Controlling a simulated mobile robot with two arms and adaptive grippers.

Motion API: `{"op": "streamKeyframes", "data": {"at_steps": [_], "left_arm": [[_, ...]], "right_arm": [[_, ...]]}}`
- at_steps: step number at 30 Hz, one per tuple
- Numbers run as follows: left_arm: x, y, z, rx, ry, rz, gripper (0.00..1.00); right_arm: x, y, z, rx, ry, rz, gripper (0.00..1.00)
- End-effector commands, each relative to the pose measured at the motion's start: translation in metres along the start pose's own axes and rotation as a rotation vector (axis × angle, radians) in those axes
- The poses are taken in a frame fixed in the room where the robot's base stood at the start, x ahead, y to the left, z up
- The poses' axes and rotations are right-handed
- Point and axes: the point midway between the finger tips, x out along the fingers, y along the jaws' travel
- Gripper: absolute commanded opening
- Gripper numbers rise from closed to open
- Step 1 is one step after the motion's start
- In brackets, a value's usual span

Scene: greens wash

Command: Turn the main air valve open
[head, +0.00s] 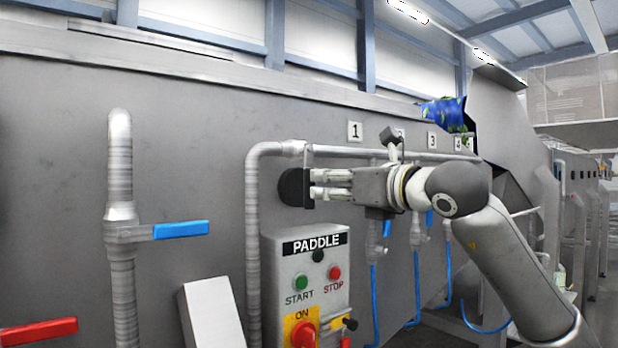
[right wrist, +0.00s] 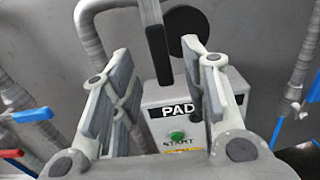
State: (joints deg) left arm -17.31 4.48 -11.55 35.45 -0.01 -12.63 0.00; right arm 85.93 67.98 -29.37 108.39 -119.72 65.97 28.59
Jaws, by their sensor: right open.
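A valve with a black round part (head: 291,188) and a narrow upright lever (head: 309,158) sits on the grey pipe above the paddle box; I take it for the main air valve. My right gripper (head: 314,186) is open, level with it, with its fingers pointing left at the lever. In the right wrist view the dark lever (right wrist: 155,42) stands upright between the two spread fingers (right wrist: 160,62), and the black disc (right wrist: 187,28) is partly hidden behind the right finger. I cannot tell whether a finger touches the lever. My left gripper is not in view.
The paddle box (head: 307,262) with its buttons is just below my right gripper. A blue lever (head: 181,230) and a red lever (head: 40,332) are at the left. Several blue hoses (head: 374,305) hang behind my right arm. The grey wall (head: 190,165) is close behind.

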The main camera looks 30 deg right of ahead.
Motion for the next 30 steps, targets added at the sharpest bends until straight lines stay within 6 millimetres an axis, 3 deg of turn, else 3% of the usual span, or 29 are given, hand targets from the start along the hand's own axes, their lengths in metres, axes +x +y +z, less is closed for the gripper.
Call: {"op": "streamKeyframes", "data": {"at_steps": [4,9,16,22,30], "left_arm": [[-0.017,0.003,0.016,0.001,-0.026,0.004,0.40],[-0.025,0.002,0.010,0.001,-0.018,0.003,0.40],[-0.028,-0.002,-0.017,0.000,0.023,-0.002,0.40],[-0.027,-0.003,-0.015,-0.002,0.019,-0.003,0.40],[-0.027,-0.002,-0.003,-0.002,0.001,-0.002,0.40]], "right_arm": [[0.030,0.001,0.003,0.001,0.005,0.002,0.41],[0.053,0.001,0.002,0.001,0.004,0.001,0.41],[0.065,0.000,-0.001,-0.001,0.002,0.000,0.41],[0.065,0.000,-0.001,0.000,0.002,0.001,0.41],[0.064,0.000,-0.001,0.000,0.002,0.001,0.08]]}}
